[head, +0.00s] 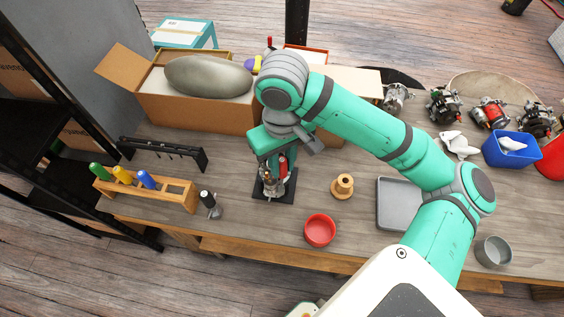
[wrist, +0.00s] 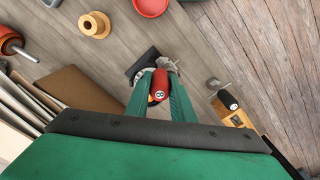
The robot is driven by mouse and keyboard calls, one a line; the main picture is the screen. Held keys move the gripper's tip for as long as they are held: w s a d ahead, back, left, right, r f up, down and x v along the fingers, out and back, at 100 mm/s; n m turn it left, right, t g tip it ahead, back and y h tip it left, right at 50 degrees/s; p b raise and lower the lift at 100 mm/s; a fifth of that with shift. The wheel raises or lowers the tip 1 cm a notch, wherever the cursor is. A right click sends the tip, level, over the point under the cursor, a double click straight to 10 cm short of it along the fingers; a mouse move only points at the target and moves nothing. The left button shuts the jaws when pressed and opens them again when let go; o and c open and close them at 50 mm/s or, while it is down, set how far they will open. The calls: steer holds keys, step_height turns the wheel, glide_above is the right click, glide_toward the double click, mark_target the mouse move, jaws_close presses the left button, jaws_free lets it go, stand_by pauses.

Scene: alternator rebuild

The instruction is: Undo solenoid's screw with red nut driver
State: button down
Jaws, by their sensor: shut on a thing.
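My gripper (head: 273,160) points down over the workbench and is shut on the red nut driver (head: 283,165). In the wrist view the driver's red handle (wrist: 159,85), marked 8, stands between the two green fingers. The metal unit with the solenoid (head: 270,186) stands on a black base plate (head: 287,195) directly below the gripper. In the wrist view only parts of it show beyond the fingers. The driver looks upright over the unit. The screw and the driver's tip are hidden, so I cannot tell whether they touch.
A wooden rack (head: 150,197) with green, yellow and blue drivers stands at left, near a black bar stand (head: 160,150). A red bowl (head: 320,230), wooden spool (head: 343,186) and grey tray (head: 396,205) lie right of the unit. An open cardboard box (head: 190,115) stands behind.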

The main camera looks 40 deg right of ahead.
steer(key=n, duration=0.5)
steer(key=shift+n, duration=0.3)
steer(key=n, duration=1)
steer(key=shift+n, duration=1.2)
